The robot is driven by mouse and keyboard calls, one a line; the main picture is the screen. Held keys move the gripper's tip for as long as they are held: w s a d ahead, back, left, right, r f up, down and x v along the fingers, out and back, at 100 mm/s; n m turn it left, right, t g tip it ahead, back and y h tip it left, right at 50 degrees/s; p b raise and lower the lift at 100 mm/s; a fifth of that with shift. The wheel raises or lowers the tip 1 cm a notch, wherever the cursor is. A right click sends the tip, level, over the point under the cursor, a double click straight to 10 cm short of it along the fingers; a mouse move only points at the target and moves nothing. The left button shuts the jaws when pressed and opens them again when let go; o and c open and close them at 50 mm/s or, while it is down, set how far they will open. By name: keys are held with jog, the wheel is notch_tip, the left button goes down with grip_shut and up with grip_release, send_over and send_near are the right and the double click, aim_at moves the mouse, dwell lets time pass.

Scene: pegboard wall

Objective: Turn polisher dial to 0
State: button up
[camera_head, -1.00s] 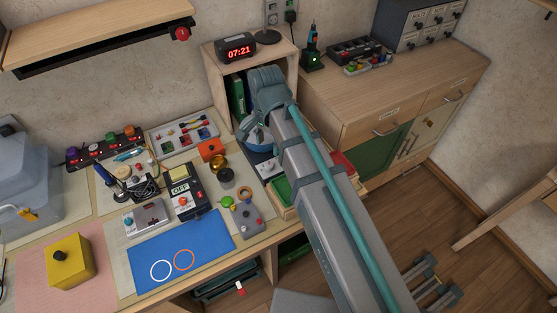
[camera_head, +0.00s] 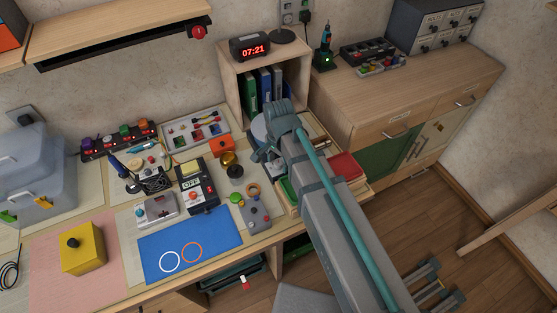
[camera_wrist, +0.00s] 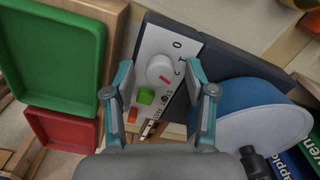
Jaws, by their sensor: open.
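The polisher's white panel (camera_wrist: 150,55) shows in the wrist view, with a round white dial (camera_wrist: 158,68) bearing a short red mark on its lower right part. Printed characters run along the panel's right side, with a 0 near the top. Green and orange buttons sit below the dial. A blue disc with a white face (camera_wrist: 250,125) is at the right. My gripper (camera_wrist: 159,72) is open, its fingers on either side of the dial in the picture; I cannot tell whether they touch it. In the head view, my arm largely hides the polisher (camera_head: 259,128).
A green tray (camera_wrist: 55,45) and a red tray (camera_wrist: 62,128) lie left of the polisher in the wrist view. Binders stand in the shelf box (camera_head: 238,88) behind it. An orange box (camera_head: 220,146) and a grey controller (camera_head: 256,215) are nearby. The blue mat (camera_head: 210,235) is mostly clear.

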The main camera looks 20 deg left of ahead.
grip_shut()
dwell(0.3)
jog(key=shift+n, duration=0.3)
jog(key=n, duration=1.3)
jog(key=shift+n, duration=2.2)
